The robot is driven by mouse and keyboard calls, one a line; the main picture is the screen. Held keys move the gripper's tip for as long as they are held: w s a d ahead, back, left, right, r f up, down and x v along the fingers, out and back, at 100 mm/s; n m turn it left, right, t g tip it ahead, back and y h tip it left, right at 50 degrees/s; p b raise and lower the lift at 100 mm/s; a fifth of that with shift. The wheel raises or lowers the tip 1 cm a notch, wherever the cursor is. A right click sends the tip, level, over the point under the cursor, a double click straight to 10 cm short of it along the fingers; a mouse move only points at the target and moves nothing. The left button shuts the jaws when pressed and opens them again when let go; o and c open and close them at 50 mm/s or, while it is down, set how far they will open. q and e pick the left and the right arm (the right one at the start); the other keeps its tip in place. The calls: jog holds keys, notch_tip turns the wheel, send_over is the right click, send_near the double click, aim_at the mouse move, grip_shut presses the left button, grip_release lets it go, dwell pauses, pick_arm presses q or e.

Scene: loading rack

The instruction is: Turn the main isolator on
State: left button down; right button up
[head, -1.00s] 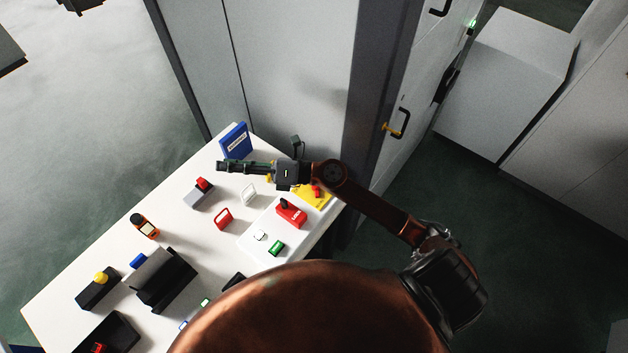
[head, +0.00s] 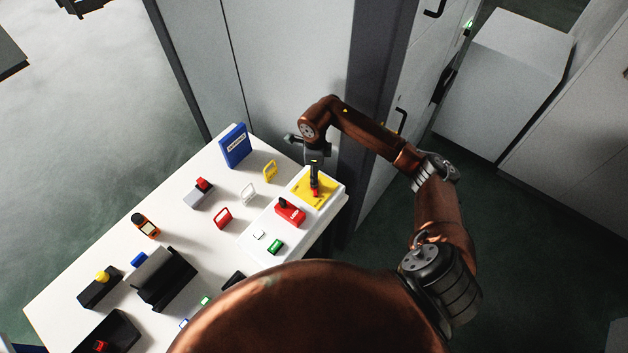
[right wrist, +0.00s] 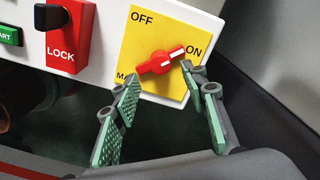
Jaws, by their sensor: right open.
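The main isolator is a red rotary handle (right wrist: 160,63) on a yellow plate (right wrist: 140,35) marked OFF and ON. Its white-striped end points toward the ON label at the right; the other end points to the lower left. The plate (head: 327,183) also shows in the head view, at the far end of a white panel. My right gripper (right wrist: 161,76) is open, with its fingertips around the handle's two ends and nothing clamped. In the head view the right gripper (head: 315,189) points down over the handle. My left gripper is not in view.
A red LOCK block (head: 290,212) with a black knob sits beside the plate, with a green START button (head: 275,246) nearby. Yellow (head: 270,170), white (head: 248,194) and red (head: 223,218) tags and a blue binder (head: 235,146) stand on the white table. A grey cabinet rises behind.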

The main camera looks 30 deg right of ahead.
notch_tip(320, 180, down, 4)
jog(key=shift+r+p, duration=0.15)
jog(key=shift+p, duration=0.25)
jog(key=shift+w+f, duration=0.1)
jog(key=shift+f, duration=0.4)
jog(key=c, duration=0.6)
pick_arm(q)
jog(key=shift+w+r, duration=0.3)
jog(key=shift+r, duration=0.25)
pick_arm(e)
grip_shut()
